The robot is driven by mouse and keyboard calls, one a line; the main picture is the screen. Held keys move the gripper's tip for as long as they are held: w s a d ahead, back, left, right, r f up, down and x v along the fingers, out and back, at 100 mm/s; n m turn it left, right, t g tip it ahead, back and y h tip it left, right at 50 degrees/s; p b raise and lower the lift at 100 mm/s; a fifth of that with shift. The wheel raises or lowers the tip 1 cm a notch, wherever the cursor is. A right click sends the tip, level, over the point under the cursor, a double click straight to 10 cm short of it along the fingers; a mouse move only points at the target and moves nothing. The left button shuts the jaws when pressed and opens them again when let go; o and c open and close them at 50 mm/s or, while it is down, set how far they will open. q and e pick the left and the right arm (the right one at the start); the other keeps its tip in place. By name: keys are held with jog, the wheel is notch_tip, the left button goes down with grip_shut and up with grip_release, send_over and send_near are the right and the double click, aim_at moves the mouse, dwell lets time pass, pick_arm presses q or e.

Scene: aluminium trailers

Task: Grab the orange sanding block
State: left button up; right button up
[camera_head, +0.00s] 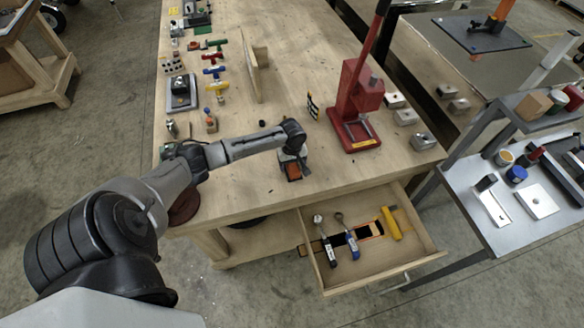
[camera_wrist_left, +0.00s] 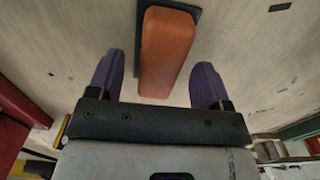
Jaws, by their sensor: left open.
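The orange sanding block (camera_head: 294,172) sits on the wooden workbench near its front edge. In the left wrist view the orange sanding block (camera_wrist_left: 165,52) is a long orange bar with a dark part at its far end. My left gripper (camera_head: 292,165) is over the block, with the arm coming in from the left. In the left wrist view my left gripper (camera_wrist_left: 158,78) is open, with one purple finger on each side of the block's near end. A gap shows between each finger and the block. My right gripper is not in view.
A red press (camera_head: 355,100) stands to the right on the workbench (camera_head: 240,190). An open drawer (camera_head: 350,272) below holds hammers and a yellow-handled tool. Clamps and small tools line the bench's left side. A metal shelf cart (camera_head: 480,215) stands at right.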

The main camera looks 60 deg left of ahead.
pick_arm(q)
jog(key=shift+f, duration=0.45)
jog(key=shift+c, duration=0.3)
jog(key=c, duration=0.9)
jog(key=shift+c, duration=0.5)
jog(key=shift+r, duration=0.1)
